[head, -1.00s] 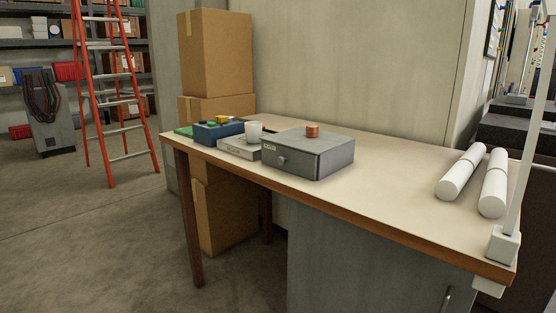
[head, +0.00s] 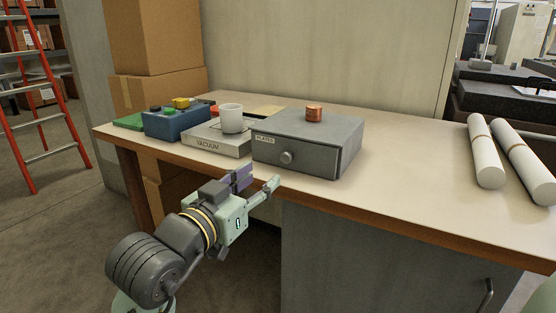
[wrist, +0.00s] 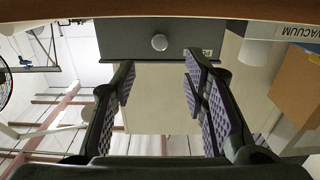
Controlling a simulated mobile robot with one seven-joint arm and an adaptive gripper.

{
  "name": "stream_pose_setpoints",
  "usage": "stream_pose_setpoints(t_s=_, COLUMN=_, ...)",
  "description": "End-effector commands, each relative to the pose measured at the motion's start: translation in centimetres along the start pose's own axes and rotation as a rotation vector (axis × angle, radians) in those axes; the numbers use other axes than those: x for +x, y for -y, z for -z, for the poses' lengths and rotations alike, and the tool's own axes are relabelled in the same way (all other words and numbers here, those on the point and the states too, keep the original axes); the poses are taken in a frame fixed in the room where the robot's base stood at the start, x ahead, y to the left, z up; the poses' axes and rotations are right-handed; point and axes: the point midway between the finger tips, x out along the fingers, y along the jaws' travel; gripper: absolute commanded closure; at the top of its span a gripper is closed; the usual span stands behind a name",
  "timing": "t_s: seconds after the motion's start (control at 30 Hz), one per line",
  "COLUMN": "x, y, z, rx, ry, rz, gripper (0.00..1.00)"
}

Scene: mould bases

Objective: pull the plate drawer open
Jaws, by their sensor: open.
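The plate drawer (head: 279,155) is the front of a grey box (head: 327,123) on the table, with a label reading PLATES and a round knob (head: 286,158). The drawer looks shut. A copper-coloured cylinder (head: 314,114) stands on top of the box. My gripper (head: 261,182) is open and empty, in front of the table's edge, below and left of the knob and apart from it. In the wrist view, which is upside down, the knob (wrist: 159,42) shows beyond and between my open fingers (wrist: 160,85).
A box labelled VACUUM (head: 216,141) with a white cup (head: 231,118) on it stands left of the drawer box. A blue bin (head: 180,122) is farther left. White rolls (head: 486,150) lie at the right. The tabletop (head: 400,160) between is clear.

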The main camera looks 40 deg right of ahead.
Motion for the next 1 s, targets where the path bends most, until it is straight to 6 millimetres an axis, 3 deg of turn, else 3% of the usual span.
stream_pose_setpoints(t_s=0.5, x=8.7, y=0.0, z=0.2, rx=-0.001, ry=0.000, rz=0.000, gripper=0.60)
stream_pose_setpoints(t_s=0.7, x=10.2, y=0.1, z=0.1, rx=0.000, ry=-0.002, rz=0.002, gripper=0.60)
stream_pose_setpoints(t_s=1.0, x=10.3, y=0.1, z=0.1, rx=0.001, ry=-0.002, rz=0.003, gripper=0.60)
